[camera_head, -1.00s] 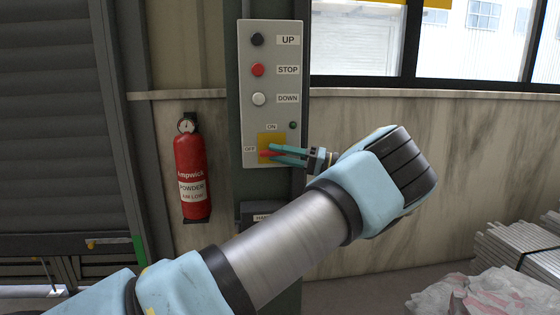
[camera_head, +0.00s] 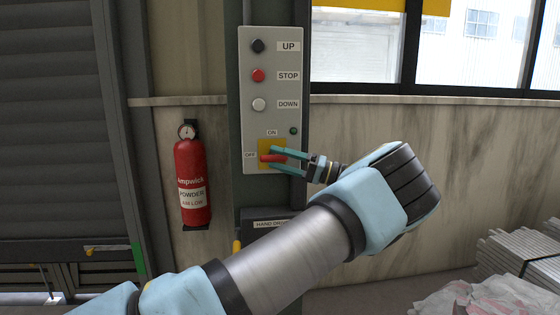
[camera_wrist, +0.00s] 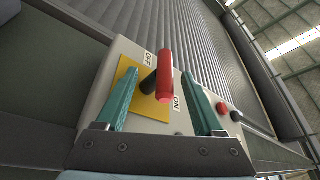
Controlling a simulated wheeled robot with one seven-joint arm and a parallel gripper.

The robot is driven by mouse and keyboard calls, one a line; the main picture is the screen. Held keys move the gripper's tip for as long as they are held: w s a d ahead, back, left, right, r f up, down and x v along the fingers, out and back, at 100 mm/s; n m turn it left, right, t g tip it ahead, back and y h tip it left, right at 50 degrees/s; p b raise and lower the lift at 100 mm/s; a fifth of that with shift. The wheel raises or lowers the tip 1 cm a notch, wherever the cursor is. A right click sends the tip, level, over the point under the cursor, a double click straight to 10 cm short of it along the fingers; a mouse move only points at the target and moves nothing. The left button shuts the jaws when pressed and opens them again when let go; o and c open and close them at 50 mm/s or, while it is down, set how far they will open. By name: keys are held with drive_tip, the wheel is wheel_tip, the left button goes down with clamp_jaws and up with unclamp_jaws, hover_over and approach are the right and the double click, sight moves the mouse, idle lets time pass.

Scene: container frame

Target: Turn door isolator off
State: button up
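The door isolator is a red bar handle (camera_head: 268,158) on a yellow plate (camera_head: 264,145) low on the grey control panel. The handle lies about level, with its left end towards the OFF label (camera_head: 250,155); the ON label (camera_head: 272,132) is above. My gripper (camera_head: 273,158) is open, with one finger above the handle and one below. In the wrist view the red handle (camera_wrist: 165,80) stands between the two open fingers on a black shaft, with visible gaps beside it. The yellow plate (camera_wrist: 150,105) is partly behind the left finger.
A red fire extinguisher (camera_head: 191,180) hangs to the left. A box (camera_head: 270,224) sits below the panel. Metal profiles (camera_head: 520,250) are stacked at lower right.

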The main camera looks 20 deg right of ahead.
drive_tip(key=shift+s+f, duration=0.1)
drive_tip(key=shift+s+d+f, duration=0.1)
drive_tip(key=shift+s+d, duration=0.05)
drive_tip(key=shift+d, duration=0.1)
drive_tip(key=b+v, duration=0.3)
drive_tip(key=v, duration=0.7)
drive_tip(key=shift+d, duration=0.1)
